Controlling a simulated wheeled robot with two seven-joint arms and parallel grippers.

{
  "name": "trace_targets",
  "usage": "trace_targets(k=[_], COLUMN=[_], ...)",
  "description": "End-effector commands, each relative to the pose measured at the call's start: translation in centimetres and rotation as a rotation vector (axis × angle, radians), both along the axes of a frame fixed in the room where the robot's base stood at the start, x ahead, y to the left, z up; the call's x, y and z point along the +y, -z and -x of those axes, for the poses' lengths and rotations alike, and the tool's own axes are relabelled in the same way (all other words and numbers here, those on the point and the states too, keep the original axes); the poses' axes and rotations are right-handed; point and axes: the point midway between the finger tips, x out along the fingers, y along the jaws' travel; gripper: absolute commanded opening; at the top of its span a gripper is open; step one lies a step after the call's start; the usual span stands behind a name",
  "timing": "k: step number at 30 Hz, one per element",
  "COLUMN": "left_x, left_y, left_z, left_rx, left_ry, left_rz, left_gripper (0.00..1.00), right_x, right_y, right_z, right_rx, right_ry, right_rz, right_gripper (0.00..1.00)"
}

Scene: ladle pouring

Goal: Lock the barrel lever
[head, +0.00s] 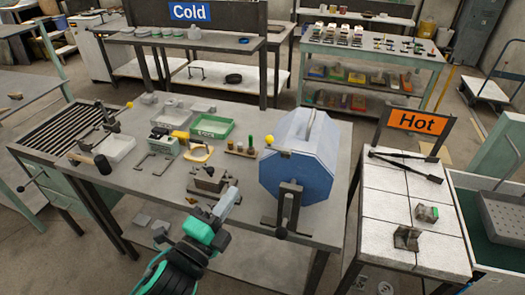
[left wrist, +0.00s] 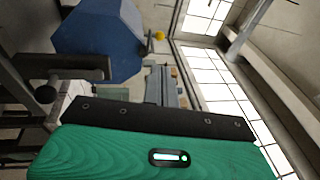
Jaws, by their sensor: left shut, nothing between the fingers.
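The blue eight-sided barrel (head: 298,165) stands at the right end of the workbench on a dark stand (head: 288,205). A lever with a yellow ball knob (head: 269,140) sticks out at its upper left, and a dark knob (head: 281,232) sits low at its front. My left gripper (head: 229,198) is shut and empty, in front of the bench and left of the barrel, apart from it. In the left wrist view the barrel (left wrist: 100,40), yellow knob (left wrist: 160,36) and dark knob (left wrist: 46,94) show beyond my green gripper housing. My right gripper is out of view.
Left of the barrel, the bench holds a green tray (head: 212,127), a pale tray (head: 116,148), a small dark fixture (head: 210,180) and small tools. At the right, a white-tiled table (head: 400,215) with tongs (head: 405,165) stands by the orange Hot sign (head: 416,120).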

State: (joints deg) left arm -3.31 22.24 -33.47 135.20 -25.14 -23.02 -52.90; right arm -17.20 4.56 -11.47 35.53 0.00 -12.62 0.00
Motion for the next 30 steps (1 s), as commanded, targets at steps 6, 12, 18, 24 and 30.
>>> trace_targets(k=[6,12,18,24,30], left_x=[-0.1,-1.0,-3.1,-5.1,-6.3], left_y=[0.0,-0.7,-1.6,-2.4,-2.6], left_z=[-0.2,-1.9,-5.5,-9.1,-11.2], left_rx=[0.001,0.001,0.001,0.002,0.003], left_ry=[-0.001,0.0,-0.001,0.001,0.001], left_rz=[0.001,0.003,0.002,0.003,0.002], left_gripper=[0.0,0.0,0.0,0.0,0.0], right_x=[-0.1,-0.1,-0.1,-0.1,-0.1], right_y=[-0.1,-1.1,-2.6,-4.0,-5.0], right_z=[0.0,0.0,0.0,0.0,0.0], right_rx=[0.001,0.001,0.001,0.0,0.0], right_ry=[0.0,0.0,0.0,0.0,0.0], right_rz=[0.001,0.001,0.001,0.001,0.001], right_gripper=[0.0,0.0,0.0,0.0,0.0])
